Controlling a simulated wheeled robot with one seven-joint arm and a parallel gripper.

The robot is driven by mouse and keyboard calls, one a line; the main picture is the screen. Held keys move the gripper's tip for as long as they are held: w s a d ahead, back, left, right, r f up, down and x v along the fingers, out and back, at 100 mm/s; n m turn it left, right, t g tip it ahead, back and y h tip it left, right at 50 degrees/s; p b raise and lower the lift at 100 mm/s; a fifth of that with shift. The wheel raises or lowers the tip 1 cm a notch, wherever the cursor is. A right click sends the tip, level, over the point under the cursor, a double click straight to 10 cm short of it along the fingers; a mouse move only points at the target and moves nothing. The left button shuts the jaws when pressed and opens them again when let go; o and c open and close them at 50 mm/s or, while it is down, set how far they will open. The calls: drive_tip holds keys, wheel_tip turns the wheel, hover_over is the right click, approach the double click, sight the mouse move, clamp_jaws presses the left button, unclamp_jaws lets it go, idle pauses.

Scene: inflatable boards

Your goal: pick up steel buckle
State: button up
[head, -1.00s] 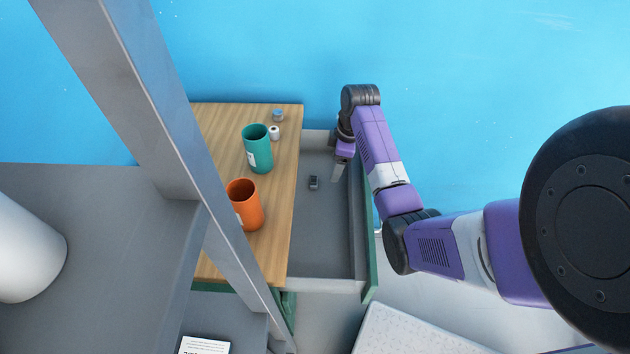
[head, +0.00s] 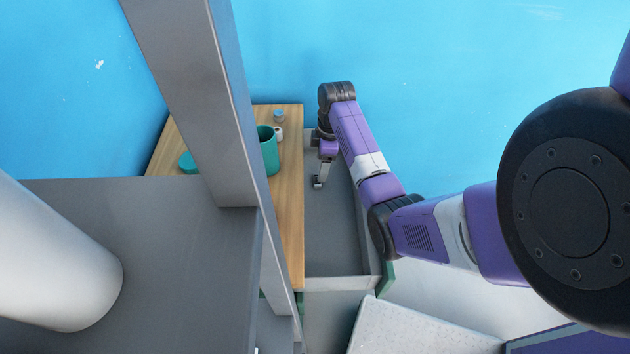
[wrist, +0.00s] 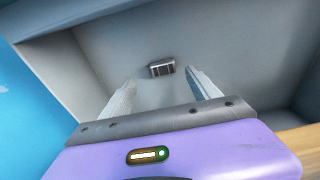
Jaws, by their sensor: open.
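The steel buckle (wrist: 162,68) is a small grey metal piece with dark slots, lying on the drawer floor. In the wrist view it lies beyond the fingertips and roughly between their lines. My gripper (wrist: 160,82) is open, with its two pale fingers apart and nothing between them. In the head view the gripper (head: 322,180) reaches down into the open drawer (head: 335,240), and the small buckle (head: 318,184) shows right by the fingertips. Whether the fingers touch it cannot be told there.
The drawer's walls surround the gripper on several sides. A wooden tabletop (head: 290,215) adjoins the drawer on the left, with a green cup (head: 268,155), a small white item (head: 279,133) and a grey-blue item (head: 279,116) on it. A pale speckled block (head: 415,330) stands in front.

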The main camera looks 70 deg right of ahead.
drive_tip(key=f, duration=0.4)
drive_tip(key=a+f, duration=0.1)
drive_tip(key=f, duration=0.1)
drive_tip(key=shift+w, duration=0.4)
drive_tip(key=shift+c, duration=0.2)
drive_tip(key=shift+r, duration=0.1)
drive_tip(key=c, duration=1.4)
